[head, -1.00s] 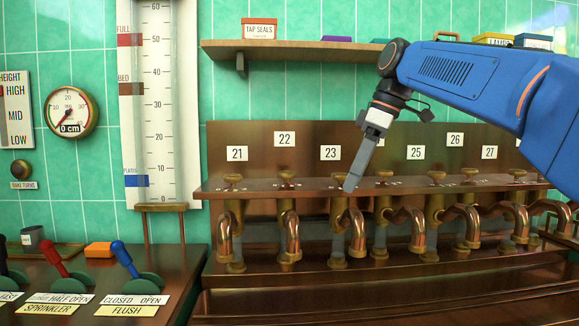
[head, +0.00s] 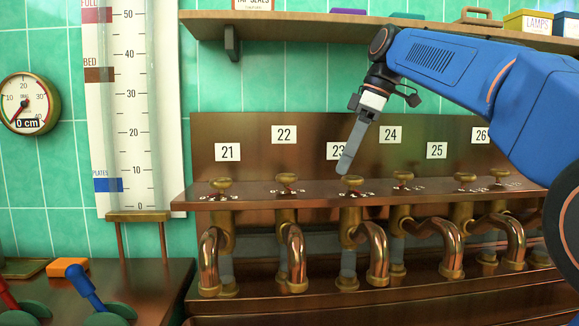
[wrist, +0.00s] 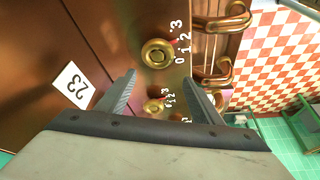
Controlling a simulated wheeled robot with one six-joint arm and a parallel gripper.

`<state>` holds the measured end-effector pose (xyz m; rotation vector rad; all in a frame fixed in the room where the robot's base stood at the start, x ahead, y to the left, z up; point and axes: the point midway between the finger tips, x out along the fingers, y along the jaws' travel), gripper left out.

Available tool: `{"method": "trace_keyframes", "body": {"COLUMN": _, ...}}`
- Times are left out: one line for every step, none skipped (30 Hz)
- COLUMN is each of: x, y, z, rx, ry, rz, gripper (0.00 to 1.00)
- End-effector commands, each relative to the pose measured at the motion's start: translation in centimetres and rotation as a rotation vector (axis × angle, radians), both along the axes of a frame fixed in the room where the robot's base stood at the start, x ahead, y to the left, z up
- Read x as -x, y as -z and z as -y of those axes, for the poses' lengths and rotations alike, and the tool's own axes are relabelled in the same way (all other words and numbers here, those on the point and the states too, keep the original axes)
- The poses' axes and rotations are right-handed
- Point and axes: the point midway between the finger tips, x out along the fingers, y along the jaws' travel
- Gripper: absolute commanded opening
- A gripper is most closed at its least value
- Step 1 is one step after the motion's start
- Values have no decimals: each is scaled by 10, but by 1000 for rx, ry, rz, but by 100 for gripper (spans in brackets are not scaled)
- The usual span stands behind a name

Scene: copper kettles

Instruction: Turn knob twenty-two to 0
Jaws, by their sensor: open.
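Knob twenty-two (head: 287,179) is a small brass knob on the copper ledge below the label 22 (head: 284,134). Its setting is too small to read in the head view. My gripper (head: 344,170) points down and slightly left, right of that knob and close above knob twenty-three (head: 351,182). In the wrist view my gripper (wrist: 158,77) is open, with nothing held. A larger knob (wrist: 157,53) with a 0 to 3 scale shows beyond the fingertips; it is probably twenty-three. A smaller knob (wrist: 153,105) shows between the fingers, probably twenty-two.
More knobs stand along the ledge (head: 250,195), with curved copper pipes (head: 295,255) below. A shelf (head: 280,25) runs above. A gauge column (head: 130,120) stands at the left, with levers (head: 85,285) on a lower panel. The space above knobs twenty-one and twenty-two is clear.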

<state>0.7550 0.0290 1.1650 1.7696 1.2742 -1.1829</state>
Motion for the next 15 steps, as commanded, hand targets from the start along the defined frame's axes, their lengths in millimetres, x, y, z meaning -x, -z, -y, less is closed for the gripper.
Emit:
{"method": "trace_keyframes", "body": {"x": 0, "y": 0, "z": -2, "rx": 0, "ry": -1, "rz": 0, "gripper": 60}}
{"method": "trace_keyframes", "body": {"x": -1, "y": 0, "z": -3, "rx": 0, "ry": -1, "rz": 0, "gripper": 60}}
{"method": "trace_keyframes", "body": {"x": -2, "y": 0, "z": -5, "rx": 0, "ry": -2, "rz": 1, "gripper": 60}}
{"method": "trace_keyframes", "body": {"x": -3, "y": 0, "z": -8, "rx": 0, "ry": -2, "rz": 1, "gripper": 60}}
{"method": "trace_keyframes", "body": {"x": -4, "y": 0, "z": -11, "rx": 0, "ry": -2, "rz": 1, "gripper": 60}}
{"method": "trace_keyframes", "body": {"x": -5, "y": 0, "z": -15, "rx": 0, "ry": -2, "rz": 0, "gripper": 60}}
{"method": "trace_keyframes", "body": {"x": -7, "y": 0, "z": -19, "rx": 0, "ry": -3, "rz": 0, "gripper": 60}}
{"method": "trace_keyframes", "body": {"x": -8, "y": 1, "z": -23, "rx": 0, "ry": -3, "rz": 0, "gripper": 60}}
{"method": "trace_keyframes", "body": {"x": -10, "y": 1, "z": -29, "rx": 0, "ry": -4, "rz": -1, "gripper": 60}}
{"method": "trace_keyframes", "body": {"x": -11, "y": 1, "z": -33, "rx": 0, "ry": -4, "rz": -1, "gripper": 60}}
{"method": "trace_keyframes", "body": {"x": -12, "y": 0, "z": -37, "rx": 0, "ry": -4, "rz": 0, "gripper": 60}}
{"method": "trace_keyframes", "body": {"x": -14, "y": 0, "z": -43, "rx": 0, "ry": -4, "rz": 0, "gripper": 60}}
{"method": "trace_keyframes", "body": {"x": -15, "y": 0, "z": -48, "rx": 0, "ry": -4, "rz": 0, "gripper": 60}}
{"method": "trace_keyframes", "body": {"x": -17, "y": 0, "z": -52, "rx": 0, "ry": -4, "rz": -1, "gripper": 60}}
{"method": "trace_keyframes", "body": {"x": -19, "y": 0, "z": -58, "rx": 0, "ry": -4, "rz": 0, "gripper": 60}}
